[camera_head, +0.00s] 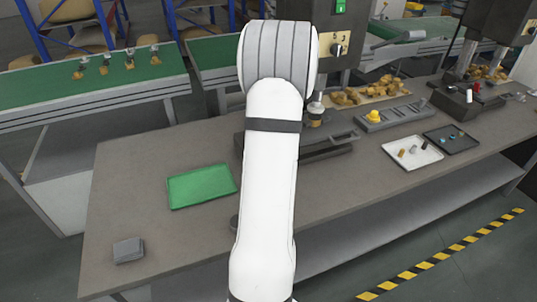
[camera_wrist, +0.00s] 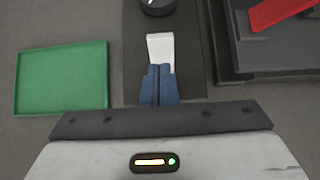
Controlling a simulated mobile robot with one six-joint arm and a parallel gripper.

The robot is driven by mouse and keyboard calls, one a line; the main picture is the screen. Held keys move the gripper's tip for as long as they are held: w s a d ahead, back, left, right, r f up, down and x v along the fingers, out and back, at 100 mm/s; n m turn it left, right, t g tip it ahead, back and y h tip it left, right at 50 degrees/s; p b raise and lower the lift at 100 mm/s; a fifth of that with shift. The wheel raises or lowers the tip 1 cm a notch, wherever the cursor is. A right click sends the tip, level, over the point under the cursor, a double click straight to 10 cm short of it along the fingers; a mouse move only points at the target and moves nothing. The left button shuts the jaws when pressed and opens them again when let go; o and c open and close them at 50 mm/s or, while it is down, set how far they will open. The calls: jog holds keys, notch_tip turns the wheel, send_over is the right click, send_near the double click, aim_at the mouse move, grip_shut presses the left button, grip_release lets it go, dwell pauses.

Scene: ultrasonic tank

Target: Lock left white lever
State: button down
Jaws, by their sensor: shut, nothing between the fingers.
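In the wrist view a white lever (camera_wrist: 160,48) lies just past my fingertips, over a dark grey strip. Its near end meets or is overlapped by the tips; I cannot tell whether they touch. My gripper (camera_wrist: 159,70) has its two blue fingers together with nothing between them, pointing at the lever. A black round knob (camera_wrist: 157,5) is at the top edge beyond the lever. In the head view my own white arm hides the gripper and the lever.
A green tray (camera_wrist: 62,78) lies left of the fingers; it also shows in the head view (camera_head: 202,186). A dark fixture (camera_wrist: 225,55) with a red lever (camera_wrist: 278,12) is to the right. A small grey block (camera_head: 128,250) sits at the table's near left.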

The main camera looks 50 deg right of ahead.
jog(key=shift+s+d+r+p, duration=0.1)
jog(key=shift+d+r+p, duration=0.05)
jog(key=shift+r+p, duration=0.6)
jog(key=shift+s+r, duration=0.1)
jog(key=shift+s+a+r, duration=0.15)
jog(key=shift+a+r, duration=0.05)
jog(key=shift+a, duration=0.05)
jog(key=s+a+r+p, duration=0.2)
jog(key=s+r, duration=0.3)
jog(key=r, duration=0.6)
jog(key=shift+a+p, duration=0.4)
jog(key=shift+p, duration=0.4)
jog(key=shift+s, duration=0.1)
